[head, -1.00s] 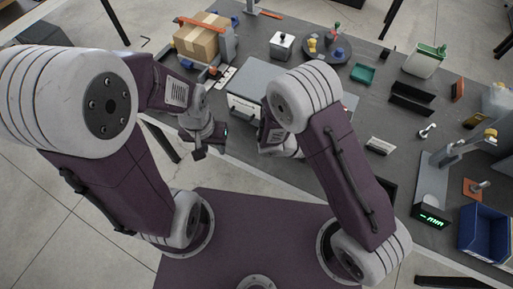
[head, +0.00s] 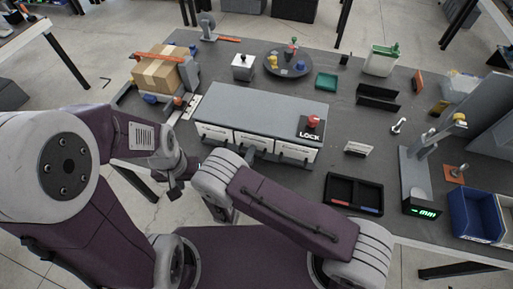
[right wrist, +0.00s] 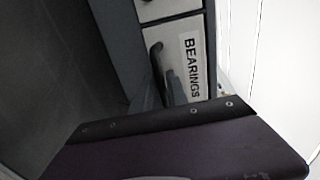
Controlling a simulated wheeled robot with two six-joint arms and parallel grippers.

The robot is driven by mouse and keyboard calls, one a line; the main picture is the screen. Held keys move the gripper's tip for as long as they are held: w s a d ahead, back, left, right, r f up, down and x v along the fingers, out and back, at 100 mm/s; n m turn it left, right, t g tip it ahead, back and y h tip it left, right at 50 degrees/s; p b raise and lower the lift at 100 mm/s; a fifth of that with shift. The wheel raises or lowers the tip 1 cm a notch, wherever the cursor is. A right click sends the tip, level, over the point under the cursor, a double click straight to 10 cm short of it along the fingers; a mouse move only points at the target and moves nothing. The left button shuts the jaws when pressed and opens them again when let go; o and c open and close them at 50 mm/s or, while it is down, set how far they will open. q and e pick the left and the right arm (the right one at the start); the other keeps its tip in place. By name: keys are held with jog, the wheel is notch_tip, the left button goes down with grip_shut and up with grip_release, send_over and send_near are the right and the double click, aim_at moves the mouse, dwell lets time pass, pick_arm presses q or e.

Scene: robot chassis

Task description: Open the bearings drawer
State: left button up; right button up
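The grey-topped drawer unit (head: 262,103) stands at the middle of the bench, its white drawer fronts facing me. In the right wrist view the drawer labelled BEARINGS (right wrist: 198,68) shows close up, with its dark curved handle (right wrist: 155,56). My right gripper (right wrist: 162,92) has its fingers at the lower end of that handle; whether they close on it is unclear. In the head view the right gripper is hidden behind my right arm. My left gripper (head: 178,188) hangs left of the unit, near the bench's front edge, touching nothing I can make out.
A red knob (head: 313,121) marked LOCK sits on the unit's right end. A cardboard box (head: 158,76) and a round dark turntable (head: 290,68) stand behind.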

jog(key=shift+w, duration=0.2)
jog(key=shift+s+r, duration=0.15)
jog(key=shift+s, duration=0.05)
grip_shut()
dwell(1.2)
